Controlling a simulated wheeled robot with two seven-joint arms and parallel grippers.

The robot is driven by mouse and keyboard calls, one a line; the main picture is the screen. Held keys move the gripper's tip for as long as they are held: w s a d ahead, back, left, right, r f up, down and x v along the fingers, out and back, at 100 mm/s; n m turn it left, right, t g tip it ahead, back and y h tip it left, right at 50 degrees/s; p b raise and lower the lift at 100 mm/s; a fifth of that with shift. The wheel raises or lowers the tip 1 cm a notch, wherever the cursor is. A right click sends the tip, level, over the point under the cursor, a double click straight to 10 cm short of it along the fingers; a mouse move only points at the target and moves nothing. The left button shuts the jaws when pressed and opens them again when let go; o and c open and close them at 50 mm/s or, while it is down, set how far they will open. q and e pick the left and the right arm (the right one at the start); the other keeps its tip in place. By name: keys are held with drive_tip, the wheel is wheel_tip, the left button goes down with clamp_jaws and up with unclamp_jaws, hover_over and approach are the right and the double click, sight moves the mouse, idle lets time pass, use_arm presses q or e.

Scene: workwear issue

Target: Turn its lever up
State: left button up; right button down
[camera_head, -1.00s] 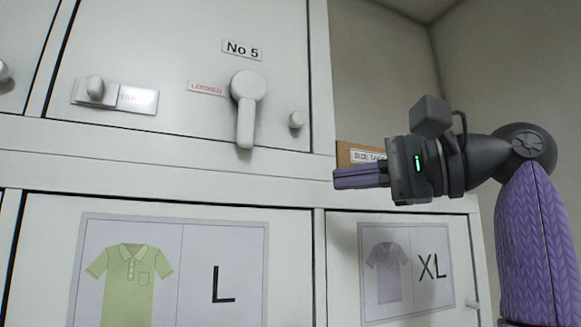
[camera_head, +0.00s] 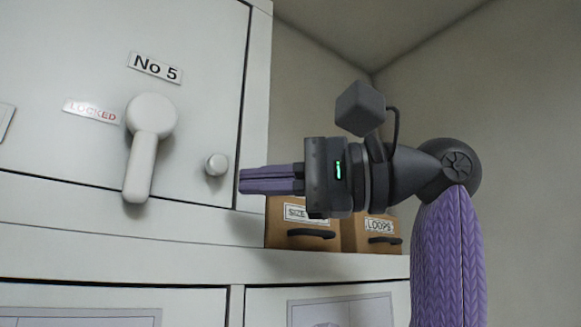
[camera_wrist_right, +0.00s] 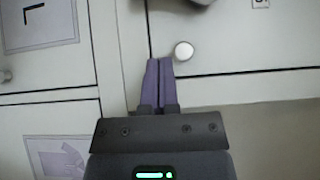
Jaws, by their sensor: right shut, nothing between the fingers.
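The white lever (camera_head: 146,147) is on the locker door marked No 5, at the left of the head view. Its round hub is at the top and its arm hangs down, tilted slightly left. A red "LOCKED" label (camera_head: 91,112) is left of the hub. My right gripper (camera_head: 241,181) is shut and empty, pointing left, near the door's right edge. It is right of the lever and apart from it, just beside the small round knob (camera_head: 216,165). The knob also shows in the right wrist view (camera_wrist_right: 184,50), just ahead of the purple fingertips. My left gripper is not in view.
Two brown boxes, the size box (camera_head: 290,235) and the loops box (camera_head: 371,232), stand on the ledge behind and below my right gripper. Lower doors with picture cards (camera_head: 345,312) lie below the ledge. The door face between knob and lever is clear.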

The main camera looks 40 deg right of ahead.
sight(145, 144)
drive_tip(key=p+x, duration=0.1)
drive_tip(key=x, duration=0.3)
drive_tip(key=shift+r, duration=0.1)
drive_tip(key=a, duration=0.3)
drive_tip(key=shift+a+p, duration=0.25)
drive_tip(key=shift+p, duration=0.1)
drive_tip(key=shift+a, duration=0.25)
